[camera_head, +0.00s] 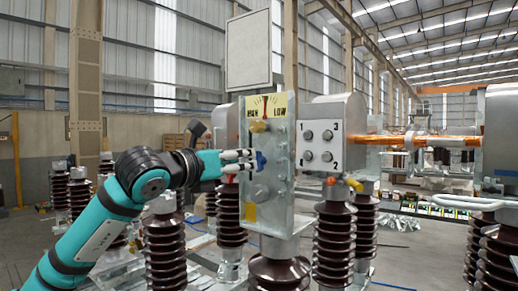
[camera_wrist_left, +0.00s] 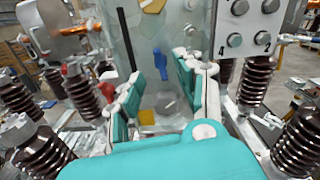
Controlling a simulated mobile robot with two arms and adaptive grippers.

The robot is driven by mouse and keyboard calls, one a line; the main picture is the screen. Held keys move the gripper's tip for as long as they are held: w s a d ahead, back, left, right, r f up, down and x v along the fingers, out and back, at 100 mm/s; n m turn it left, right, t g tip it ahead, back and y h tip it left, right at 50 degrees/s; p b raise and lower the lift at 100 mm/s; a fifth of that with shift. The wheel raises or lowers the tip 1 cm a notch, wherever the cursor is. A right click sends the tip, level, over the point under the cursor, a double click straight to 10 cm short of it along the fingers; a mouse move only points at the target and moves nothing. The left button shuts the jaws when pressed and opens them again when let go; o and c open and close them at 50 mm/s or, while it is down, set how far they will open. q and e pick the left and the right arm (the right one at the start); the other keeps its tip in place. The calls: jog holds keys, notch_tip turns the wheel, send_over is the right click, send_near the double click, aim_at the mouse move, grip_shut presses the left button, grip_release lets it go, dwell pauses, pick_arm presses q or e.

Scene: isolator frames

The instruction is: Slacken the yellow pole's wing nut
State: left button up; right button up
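An upright glossy plate (camera_head: 280,190) carries a HIGH/LOW scale at its top. A yellow knob-like piece (camera_head: 258,127), possibly a wing nut, sits just below the scale. Below it is a blue wing-shaped piece (camera_head: 261,161), which also shows in the left wrist view (camera_wrist_left: 160,63). A yellow patch (camera_head: 250,211) is lower on the plate. My left gripper (camera_head: 250,160) points at the plate beside the blue piece. In the left wrist view its teal, white-tipped fingers (camera_wrist_left: 158,75) are spread, with the blue piece visible beyond the gap. My right gripper is not in view.
A grey box with numbered bolts (camera_head: 320,135) stands right of the plate. Red (camera_head: 331,181) and yellow (camera_head: 354,184) pieces lie below it. Brown ribbed insulators (camera_head: 334,240) stand around the plate. A blank panel (camera_head: 249,50) rises above. An orange-and-copper bar (camera_head: 400,140) extends right.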

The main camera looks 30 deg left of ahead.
aim_at(256, 159)
pick_arm(q)
jog(key=w+p, duration=0.2)
jog(key=w, duration=0.4)
jog(key=shift+d+r+p, duration=0.1)
jog(key=shift+d+p, duration=0.05)
jog(key=shift+p, duration=0.15)
jog(key=shift+w+d, duration=0.1)
jog(key=shift+w, duration=0.4)
grip_shut()
